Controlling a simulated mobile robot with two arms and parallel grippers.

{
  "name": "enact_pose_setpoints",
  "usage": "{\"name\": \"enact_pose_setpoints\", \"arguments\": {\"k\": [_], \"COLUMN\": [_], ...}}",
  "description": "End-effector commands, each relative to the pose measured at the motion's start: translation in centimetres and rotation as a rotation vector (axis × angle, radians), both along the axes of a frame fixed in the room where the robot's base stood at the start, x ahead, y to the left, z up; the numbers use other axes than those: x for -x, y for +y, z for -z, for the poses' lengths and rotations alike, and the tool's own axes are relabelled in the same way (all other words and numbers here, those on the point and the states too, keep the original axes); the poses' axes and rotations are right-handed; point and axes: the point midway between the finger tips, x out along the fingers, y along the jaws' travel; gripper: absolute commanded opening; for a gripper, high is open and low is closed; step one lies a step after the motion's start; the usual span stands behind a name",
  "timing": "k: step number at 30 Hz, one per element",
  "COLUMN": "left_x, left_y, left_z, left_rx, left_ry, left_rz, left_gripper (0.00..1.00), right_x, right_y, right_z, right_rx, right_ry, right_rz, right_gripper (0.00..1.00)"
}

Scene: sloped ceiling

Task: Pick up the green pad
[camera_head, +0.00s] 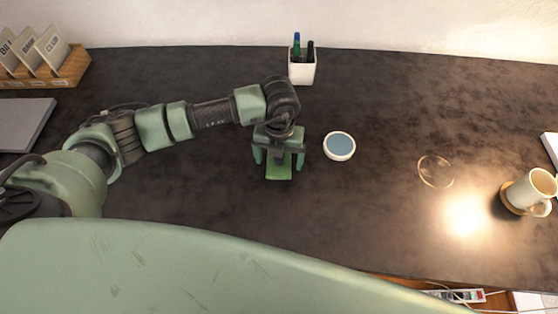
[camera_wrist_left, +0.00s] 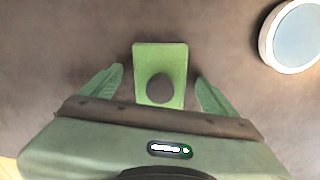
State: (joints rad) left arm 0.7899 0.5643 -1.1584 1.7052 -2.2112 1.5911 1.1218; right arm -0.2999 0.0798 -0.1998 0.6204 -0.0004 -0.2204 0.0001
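The green pad (camera_head: 279,172) lies flat on the dark desk in the head view, partly hidden under my left gripper (camera_head: 279,160). In the left wrist view the green pad (camera_wrist_left: 160,60) is a light green rectangle with a dark round spot on it. My left gripper (camera_wrist_left: 158,90) is open, with one green finger on each side of the pad and a gap to both. I cannot tell how far above the desk the fingertips are. My right gripper is not in view.
A round white dish with a blue-grey middle (camera_head: 339,146) stands just right of the gripper. A white pen cup (camera_head: 302,70) is behind. A mug (camera_head: 531,190) stands at the right near a clear ring (camera_head: 435,171). A wooden card holder (camera_head: 70,68) is at the left.

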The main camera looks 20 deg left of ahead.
Motion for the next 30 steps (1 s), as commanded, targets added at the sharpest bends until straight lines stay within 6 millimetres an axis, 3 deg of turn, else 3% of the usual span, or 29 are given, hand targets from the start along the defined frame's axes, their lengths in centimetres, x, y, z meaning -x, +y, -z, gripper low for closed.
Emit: {"name": "enact_pose_setpoints", "arguments": {"k": [1,7,20,26,30], "left_x": [0.0,0.0,-0.1,-0.2,-0.2], "left_y": [0.0,0.0,0.0,-0.1,-0.1], "left_z": [0.0,0.0,-1.1,-4.4,-8.3], "left_rx": [0.0,0.0,0.001,0.002,0.002], "left_ry": [0.0,0.0,-0.003,-0.005,-0.008], "left_rz": [0.0,0.0,0.0,0.002,0.002], "left_gripper": [0.78,0.23,0.23,0.23,0.23], "right_x": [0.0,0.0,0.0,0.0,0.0], "right_y": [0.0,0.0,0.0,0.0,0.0], "right_z": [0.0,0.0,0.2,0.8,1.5], "right_rx": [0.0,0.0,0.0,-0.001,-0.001], "right_ry": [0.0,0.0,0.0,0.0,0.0], "right_rz": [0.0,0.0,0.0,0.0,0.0], "right_gripper": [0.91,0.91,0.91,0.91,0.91]}}
